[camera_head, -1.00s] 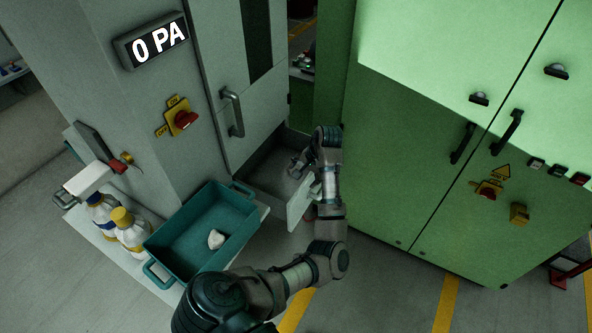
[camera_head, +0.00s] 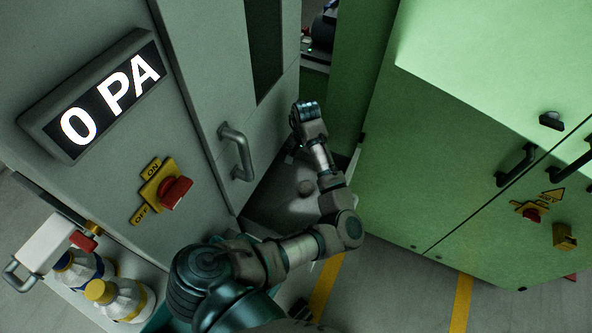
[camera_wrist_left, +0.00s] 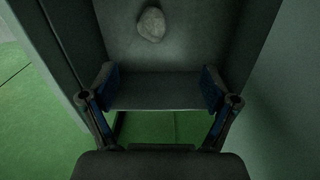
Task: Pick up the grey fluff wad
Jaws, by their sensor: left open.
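The grey fluff wad (camera_wrist_left: 151,24) shows near the top middle of the left wrist view, a rough grey lump on a dark grey surface. My right gripper is not in view.
The grey cabinet (camera_head: 195,75) with a "0 PA" display (camera_head: 110,100) and red switch (camera_head: 174,192) stands left. The green cabinet (camera_head: 440,150) stands right, leaving a narrow gap. White bottles (camera_head: 120,298) stand at lower left. A teal tray is mostly hidden by my arm.

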